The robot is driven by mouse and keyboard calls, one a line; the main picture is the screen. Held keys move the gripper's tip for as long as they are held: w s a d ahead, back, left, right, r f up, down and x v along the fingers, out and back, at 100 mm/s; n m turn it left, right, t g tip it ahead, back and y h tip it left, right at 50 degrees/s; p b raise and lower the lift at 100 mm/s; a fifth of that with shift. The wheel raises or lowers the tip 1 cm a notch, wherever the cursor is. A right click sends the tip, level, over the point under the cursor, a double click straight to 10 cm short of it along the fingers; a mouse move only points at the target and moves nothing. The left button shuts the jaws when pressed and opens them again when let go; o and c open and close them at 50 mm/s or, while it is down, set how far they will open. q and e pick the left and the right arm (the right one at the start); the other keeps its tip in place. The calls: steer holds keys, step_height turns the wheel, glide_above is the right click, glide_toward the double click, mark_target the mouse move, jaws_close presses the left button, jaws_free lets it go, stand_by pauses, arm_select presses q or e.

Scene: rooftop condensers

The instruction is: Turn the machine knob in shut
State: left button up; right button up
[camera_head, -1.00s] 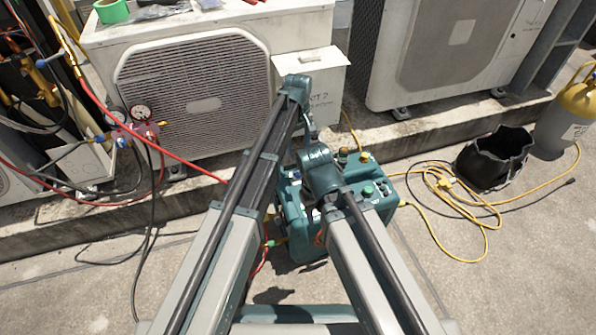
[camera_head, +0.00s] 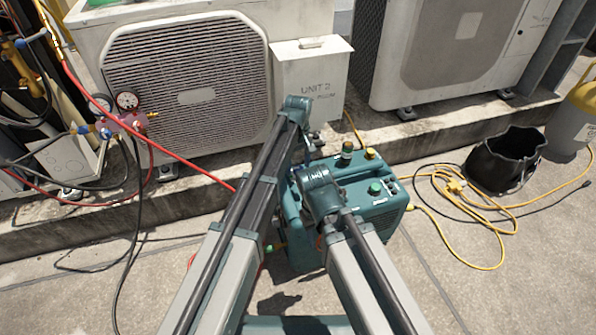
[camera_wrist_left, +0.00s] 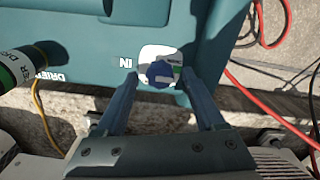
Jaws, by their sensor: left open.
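The teal machine (camera_head: 372,218) stands on the ground in front of the condensers, partly behind my arms. In the left wrist view its teal side (camera_wrist_left: 95,30) carries a dark blue knob (camera_wrist_left: 159,74) on a white and green label, beside the upside-down word "IN". My left gripper (camera_wrist_left: 159,84) is open, with one finger on each side of the knob; I cannot tell whether either finger touches it. In the head view the left gripper is mostly hidden by the arm. My right gripper is not in view.
A green and white cylinder (camera_wrist_left: 17,80) stands out at the left of the wrist view. A red hose (camera_wrist_left: 270,110) runs at its right. A gauge set (camera_head: 125,118) hangs at left.

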arm_select(q)
jaws_close()
stand_by(0.4)
steer(key=shift+m, duration=0.3)
steer(key=m, duration=1.2)
steer(key=shift+m, duration=2.3)
